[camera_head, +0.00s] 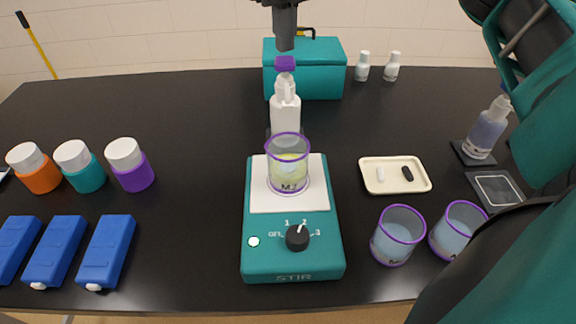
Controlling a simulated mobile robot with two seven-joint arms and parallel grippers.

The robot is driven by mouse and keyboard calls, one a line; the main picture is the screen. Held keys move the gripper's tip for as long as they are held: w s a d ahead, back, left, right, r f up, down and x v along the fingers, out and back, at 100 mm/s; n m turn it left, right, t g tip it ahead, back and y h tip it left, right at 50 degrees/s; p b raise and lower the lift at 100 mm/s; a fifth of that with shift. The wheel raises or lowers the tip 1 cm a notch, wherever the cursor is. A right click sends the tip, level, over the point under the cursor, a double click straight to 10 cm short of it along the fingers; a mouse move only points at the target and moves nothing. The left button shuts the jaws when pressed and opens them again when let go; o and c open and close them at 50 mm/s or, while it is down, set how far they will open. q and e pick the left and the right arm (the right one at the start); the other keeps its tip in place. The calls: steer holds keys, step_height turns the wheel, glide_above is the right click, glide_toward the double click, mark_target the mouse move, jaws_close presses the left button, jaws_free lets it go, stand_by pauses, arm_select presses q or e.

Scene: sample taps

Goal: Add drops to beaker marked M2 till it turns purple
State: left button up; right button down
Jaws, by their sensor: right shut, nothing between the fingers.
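The beaker (288,168) with a purple rim stands upright on the white plate of the teal stirrer (260,268). Its label appears to read M2, and its liquid is pale yellow-green. A white dispenser bottle (285,115) with a purple top (285,63) stands just behind it, its nozzle facing the beaker. My right gripper (285,46) is shut and empty, pointing down just above the purple top with a small gap showing. The stirrer's black knob (297,238) points near 2. My left gripper is out of view.
Two purple-rimmed beakers (396,235) (456,228) and a cream tray (394,187) stand right of the stirrer. Capped jars (129,172) and blue cases (106,253) are at left. A teal box (330,75) is behind. My teal arm covers the right side.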

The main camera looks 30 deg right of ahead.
step_height(320, 180, up, 3)
steer(key=shift+f+p, duration=0.15)
steer(key=shift+p, duration=1.05)
steer(key=shift+r+p, duration=0.55)
steer(key=shift+r, duration=1.1)
